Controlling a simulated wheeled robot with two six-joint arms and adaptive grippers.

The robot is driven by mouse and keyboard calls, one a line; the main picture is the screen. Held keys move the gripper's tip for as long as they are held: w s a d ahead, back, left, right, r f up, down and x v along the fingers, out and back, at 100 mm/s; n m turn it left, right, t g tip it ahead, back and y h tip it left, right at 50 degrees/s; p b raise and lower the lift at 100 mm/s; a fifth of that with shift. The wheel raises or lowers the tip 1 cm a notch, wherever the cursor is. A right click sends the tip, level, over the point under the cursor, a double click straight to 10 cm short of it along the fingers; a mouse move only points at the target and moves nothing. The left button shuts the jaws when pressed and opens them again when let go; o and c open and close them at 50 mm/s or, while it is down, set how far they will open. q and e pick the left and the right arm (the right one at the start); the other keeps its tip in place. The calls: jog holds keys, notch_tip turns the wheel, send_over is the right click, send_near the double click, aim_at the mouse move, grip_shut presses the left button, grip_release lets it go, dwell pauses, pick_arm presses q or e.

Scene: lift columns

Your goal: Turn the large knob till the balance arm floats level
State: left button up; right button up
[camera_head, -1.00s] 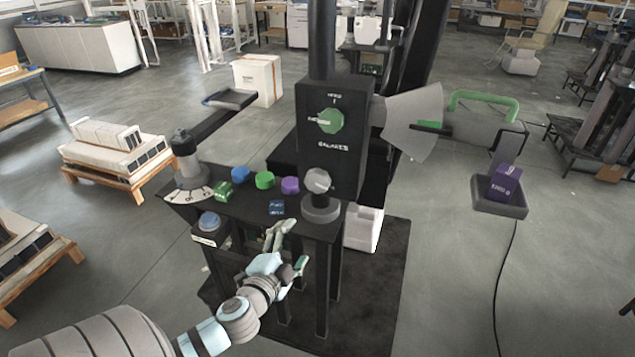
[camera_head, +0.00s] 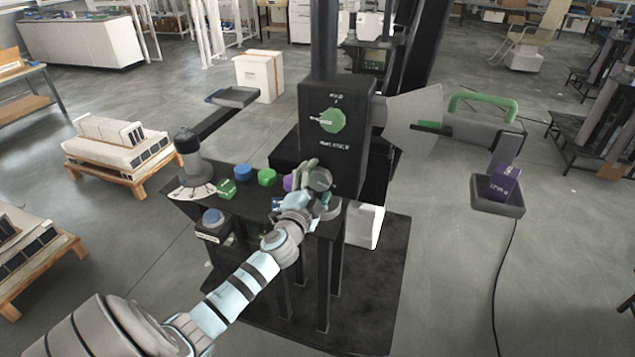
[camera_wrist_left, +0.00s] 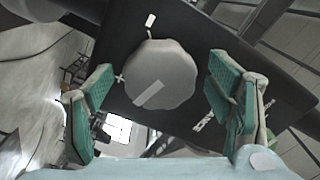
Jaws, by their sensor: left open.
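The large grey knob (camera_head: 320,180) sits low on the front of the black box, partly covered by my left gripper. In the left wrist view the knob (camera_wrist_left: 160,78) has a pale stripe and lies between the two green-padded fingers. My left gripper (camera_head: 312,182) is open around it; gaps show on both sides. The balance arm (camera_head: 470,132) reaches out right of the box. Its right pan (camera_head: 497,208) holds a purple block (camera_head: 503,184). My right gripper is out of view.
A green knob (camera_head: 332,120) is on the black box (camera_head: 355,100) above. Blue, green (camera_head: 266,177) and purple pieces and a grey post (camera_head: 190,160) stand on the bench.

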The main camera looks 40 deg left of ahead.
pick_arm(q)
jog(key=c, duration=1.2)
jog(key=shift+o, duration=0.2)
jog(key=m, duration=0.2)
jog(key=shift+m+p, duration=0.3)
jog(key=o, duration=1.2)
jog(key=shift+c, duration=0.2)
jog(key=shift+s, duration=0.1)
jog(key=v, duration=1.1)
jog(key=shift+s+d, duration=0.2)
jog(key=shift+s, duration=0.15)
